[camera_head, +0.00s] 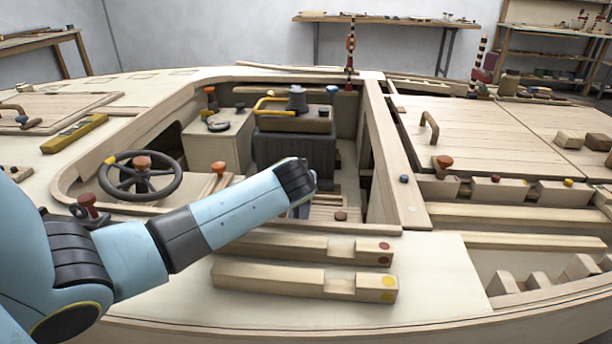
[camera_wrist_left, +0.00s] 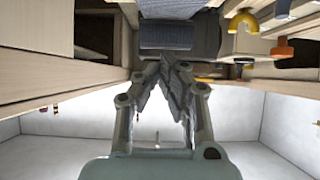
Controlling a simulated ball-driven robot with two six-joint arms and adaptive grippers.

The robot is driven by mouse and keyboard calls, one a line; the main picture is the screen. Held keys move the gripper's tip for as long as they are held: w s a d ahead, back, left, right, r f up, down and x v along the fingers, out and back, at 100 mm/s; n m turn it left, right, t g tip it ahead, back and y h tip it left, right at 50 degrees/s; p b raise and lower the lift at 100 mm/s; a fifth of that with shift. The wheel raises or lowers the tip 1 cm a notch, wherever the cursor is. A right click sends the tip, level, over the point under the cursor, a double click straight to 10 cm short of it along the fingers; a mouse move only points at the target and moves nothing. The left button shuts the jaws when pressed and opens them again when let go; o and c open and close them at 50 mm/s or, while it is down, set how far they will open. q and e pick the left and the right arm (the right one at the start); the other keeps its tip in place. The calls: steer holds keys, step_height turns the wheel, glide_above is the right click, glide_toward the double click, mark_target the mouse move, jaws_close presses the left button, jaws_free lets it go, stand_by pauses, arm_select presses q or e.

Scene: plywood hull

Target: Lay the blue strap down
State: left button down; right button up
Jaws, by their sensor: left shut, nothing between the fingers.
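I cannot make out a blue strap in either view. My left arm reaches in from the left over the hull's cockpit opening. Its gripper (camera_head: 300,210) is mostly hidden behind my wrist in the camera_head view and points down into the opening. In the left wrist view the gripper (camera_wrist_left: 172,66) has its fingertips together with nothing between them. It is in front of the dark engine-like box (camera_head: 295,145), which shows at the top of the left wrist view (camera_wrist_left: 170,38). My right gripper is not in view.
A steering wheel (camera_head: 140,176) stands left of the opening. A pale cabinet (camera_head: 215,140) and a yellow handle (camera_head: 270,103) are inside it. Two notched wooden beams (camera_head: 290,278) lie in front. A plywood hatch (camera_head: 470,135) with a handle lies right.

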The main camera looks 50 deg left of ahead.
arm_select(q)
steer(key=shift+s+d+p, duration=0.4)
steer(key=shift+s+d, duration=0.1)
steer(key=shift+s, duration=0.1)
step_height(320, 180, up, 10)
stand_by(0.6)
stand_by(0.5)
